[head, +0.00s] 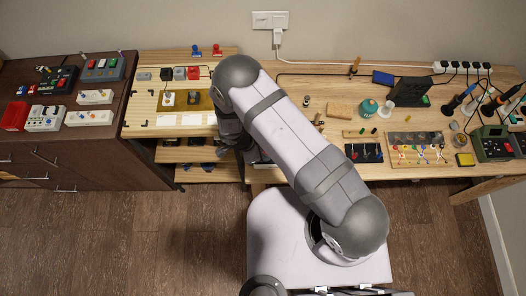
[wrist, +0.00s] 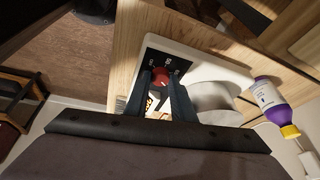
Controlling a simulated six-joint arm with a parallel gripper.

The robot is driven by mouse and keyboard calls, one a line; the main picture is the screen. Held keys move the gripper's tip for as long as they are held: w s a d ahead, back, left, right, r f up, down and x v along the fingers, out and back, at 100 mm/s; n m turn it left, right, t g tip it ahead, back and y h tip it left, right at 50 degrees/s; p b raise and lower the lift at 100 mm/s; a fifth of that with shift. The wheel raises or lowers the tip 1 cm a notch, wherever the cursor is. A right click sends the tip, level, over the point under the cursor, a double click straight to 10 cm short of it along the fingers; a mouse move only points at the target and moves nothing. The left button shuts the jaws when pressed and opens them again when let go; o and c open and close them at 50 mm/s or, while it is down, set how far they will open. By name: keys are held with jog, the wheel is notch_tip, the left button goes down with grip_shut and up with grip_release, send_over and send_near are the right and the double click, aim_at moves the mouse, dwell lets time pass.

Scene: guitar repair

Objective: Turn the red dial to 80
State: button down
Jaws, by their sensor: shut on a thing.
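The red dial (wrist: 161,79) shows in the wrist view on a black panel (wrist: 168,63) of a white device (wrist: 205,66). Small white marks are around the dial, too small for me to read, so I cannot tell its setting. My gripper (wrist: 159,77) is shut on the red dial, with one finger on each side of it. The fingers hide part of the dial. In the head view my arm covers the gripper, and the dial does not show.
In the wrist view, a pale cylindrical part (wrist: 212,101) and a purple and white bottle (wrist: 270,100) with a yellow cap stand to the right of the dial. In the head view, the wooden workbench (head: 300,83) holds many tools. A dark cabinet (head: 95,150) stands at the left.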

jog(key=shift+w, duration=0.1)
jog(key=c, duration=1.8)
grip_release()
jog(key=b+v, duration=0.2)
jog(key=v, duration=0.5)
jog(key=shift+r, duration=0.15)
